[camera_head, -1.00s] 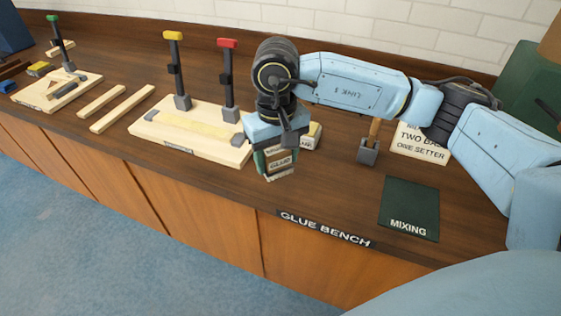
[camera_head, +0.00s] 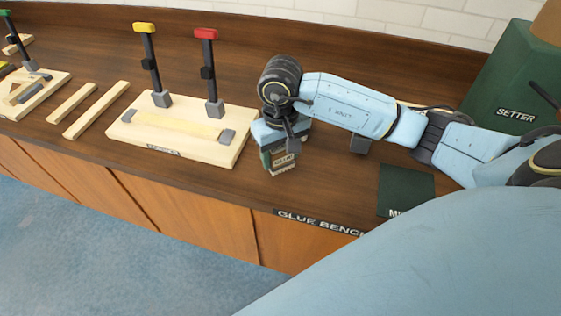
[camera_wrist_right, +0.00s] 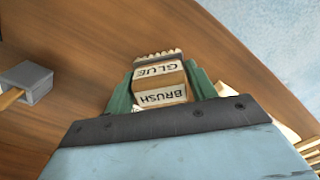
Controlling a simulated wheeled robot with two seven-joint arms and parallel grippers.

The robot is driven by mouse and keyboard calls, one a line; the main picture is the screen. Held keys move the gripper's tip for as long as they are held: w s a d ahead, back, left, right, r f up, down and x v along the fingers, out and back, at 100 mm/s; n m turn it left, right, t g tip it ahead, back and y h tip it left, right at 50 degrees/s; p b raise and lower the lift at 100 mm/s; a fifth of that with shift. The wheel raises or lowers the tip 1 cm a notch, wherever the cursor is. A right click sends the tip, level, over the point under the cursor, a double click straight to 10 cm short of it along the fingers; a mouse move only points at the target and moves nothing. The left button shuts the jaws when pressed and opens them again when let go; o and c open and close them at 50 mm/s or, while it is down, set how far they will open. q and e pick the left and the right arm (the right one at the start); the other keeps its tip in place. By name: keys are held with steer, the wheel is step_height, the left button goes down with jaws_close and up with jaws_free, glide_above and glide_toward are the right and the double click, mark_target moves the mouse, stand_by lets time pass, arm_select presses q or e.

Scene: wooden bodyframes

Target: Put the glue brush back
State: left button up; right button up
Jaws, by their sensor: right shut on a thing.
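My right gripper (camera_head: 279,158) is shut on the glue brush (camera_head: 283,164), just right of the clamped board's right end. In the right wrist view, the glue brush (camera_wrist_right: 158,85) sits between the green fingers, with labels reading "GLUE" and "BRUSH" and pale bristles at its far end. I cannot tell whether it touches the bench. A grey block (camera_head: 360,145) stands on the bench to the right, partly behind my arm. My left gripper is not in view.
A wooden board (camera_head: 125,128) with a yellow-topped clamp (camera_head: 151,60) and a red-topped clamp (camera_head: 209,70) lies left of the gripper. Two loose slats (camera_head: 95,110) lie farther left. A dark green "MIXING" mat (camera_head: 405,188) is at right, before a green "SETTER" box (camera_head: 505,95).

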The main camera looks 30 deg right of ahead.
mark_target(280, 163)
step_height(280, 163, down, 3)
steer(key=shift+f, duration=0.35)
steer(key=o, duration=0.9)
arm_select(q)
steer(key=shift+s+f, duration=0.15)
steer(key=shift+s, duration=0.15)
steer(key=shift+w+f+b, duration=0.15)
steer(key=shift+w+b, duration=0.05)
steer(key=shift+b, duration=0.1)
arm_select(e)
step_height(280, 163, up, 12)
steer(key=shift+r, duration=0.2)
